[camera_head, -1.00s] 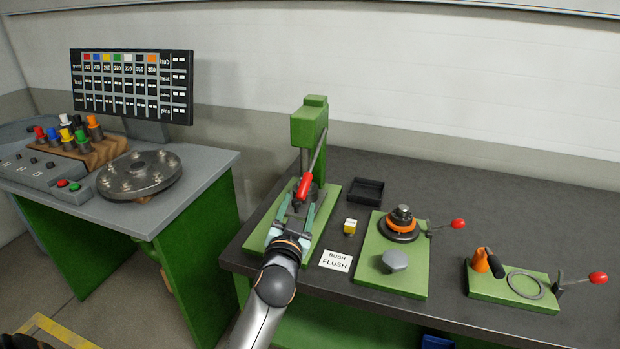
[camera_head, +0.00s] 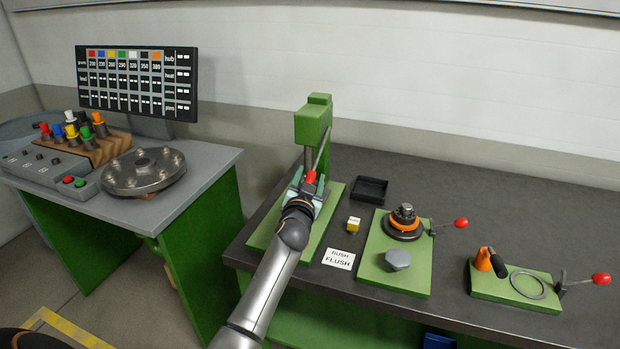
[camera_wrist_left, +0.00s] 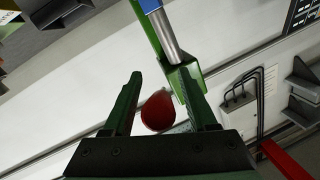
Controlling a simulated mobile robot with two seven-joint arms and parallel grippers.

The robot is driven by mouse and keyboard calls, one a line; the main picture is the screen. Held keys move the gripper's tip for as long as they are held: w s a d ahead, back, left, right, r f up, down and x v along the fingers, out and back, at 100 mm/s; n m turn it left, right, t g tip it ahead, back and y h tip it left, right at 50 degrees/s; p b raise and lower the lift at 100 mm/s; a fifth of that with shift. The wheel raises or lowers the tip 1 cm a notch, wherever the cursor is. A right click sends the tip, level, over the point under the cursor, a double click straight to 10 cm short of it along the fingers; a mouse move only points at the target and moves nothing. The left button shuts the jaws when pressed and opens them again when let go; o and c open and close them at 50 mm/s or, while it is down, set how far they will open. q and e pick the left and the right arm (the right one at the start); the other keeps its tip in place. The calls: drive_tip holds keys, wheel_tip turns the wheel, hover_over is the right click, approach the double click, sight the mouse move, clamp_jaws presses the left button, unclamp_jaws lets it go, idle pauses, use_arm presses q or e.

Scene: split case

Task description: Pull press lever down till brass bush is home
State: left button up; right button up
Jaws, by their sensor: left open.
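The green press (camera_head: 313,125) stands at the left end of the dark bench on a green base plate. Its lever hangs down in front and ends in a red grip (camera_head: 310,177). My left gripper (camera_head: 308,183) is at the red grip, with its fingers apart. I see no clear contact. The brass bush is not visible; my gripper and arm cover the press's lower part. My right gripper is not in view.
A white card reading "BUSH FLUSH" (camera_head: 339,259) and a small yellow-and-white block (camera_head: 353,225) lie right of the press. Further right are a black tray (camera_head: 370,189) and two green fixtures with red-knobbed levers. A grey-topped table (camera_head: 205,160) stands left across a gap.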

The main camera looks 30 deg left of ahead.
use_arm(q)
clamp_jaws()
idle(0.4)
idle(1.0)
